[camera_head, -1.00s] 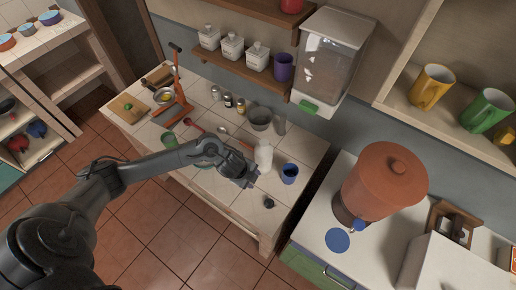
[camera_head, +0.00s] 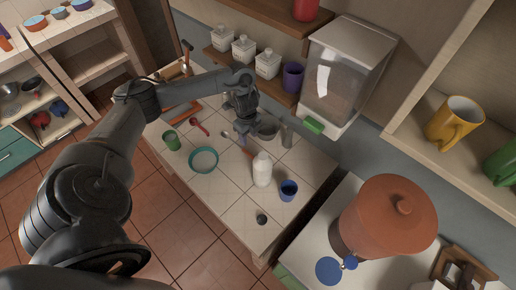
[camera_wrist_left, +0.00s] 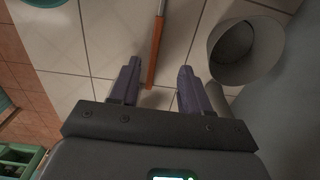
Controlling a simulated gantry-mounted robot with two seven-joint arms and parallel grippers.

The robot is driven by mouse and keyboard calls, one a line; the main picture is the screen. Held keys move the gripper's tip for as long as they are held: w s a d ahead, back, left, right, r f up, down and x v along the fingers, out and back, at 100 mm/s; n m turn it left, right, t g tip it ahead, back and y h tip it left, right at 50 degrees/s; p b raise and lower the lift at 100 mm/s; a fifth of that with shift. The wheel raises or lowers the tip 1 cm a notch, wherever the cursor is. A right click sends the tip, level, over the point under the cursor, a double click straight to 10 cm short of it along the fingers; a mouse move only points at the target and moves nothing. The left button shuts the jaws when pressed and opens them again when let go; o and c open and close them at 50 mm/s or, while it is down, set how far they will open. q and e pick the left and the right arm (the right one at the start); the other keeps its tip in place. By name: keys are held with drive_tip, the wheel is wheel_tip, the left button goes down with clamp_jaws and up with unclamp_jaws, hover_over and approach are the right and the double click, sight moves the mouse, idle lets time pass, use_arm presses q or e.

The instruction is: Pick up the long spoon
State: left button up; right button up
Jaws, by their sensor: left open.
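The long spoon (camera_head: 225,134) lies on the tiled counter. My left gripper (camera_head: 243,139) is open and points down over the spoon. In the wrist view the two purple-grey fingers (camera_wrist_left: 159,68) stand one on each side of the handle, apart from it; the height gap is hard to judge. My right gripper is not in view.
A grey pot (camera_wrist_left: 247,50) stands close to the right finger. A white bottle (camera_head: 262,170), blue cup (camera_head: 288,190), teal bowl (camera_head: 203,160), green cup (camera_head: 171,140) and red spoon (camera_head: 198,126) are on the counter. The front of the counter is mostly clear.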

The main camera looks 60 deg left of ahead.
use_arm(q)
hover_over(249, 154)
drive_tip(key=f, duration=0.5)
drive_tip(key=shift+a+f+b, duration=0.15)
drive_tip(key=shift+a+b, duration=0.2)
drive_tip(key=f, duration=0.2)
drive_tip(key=d+f+p, duration=0.1)
drive_tip(key=f, duration=0.1)
drive_tip(key=shift+f, duration=0.65)
drive_tip(key=shift+c, duration=0.2)
clamp_jaws()
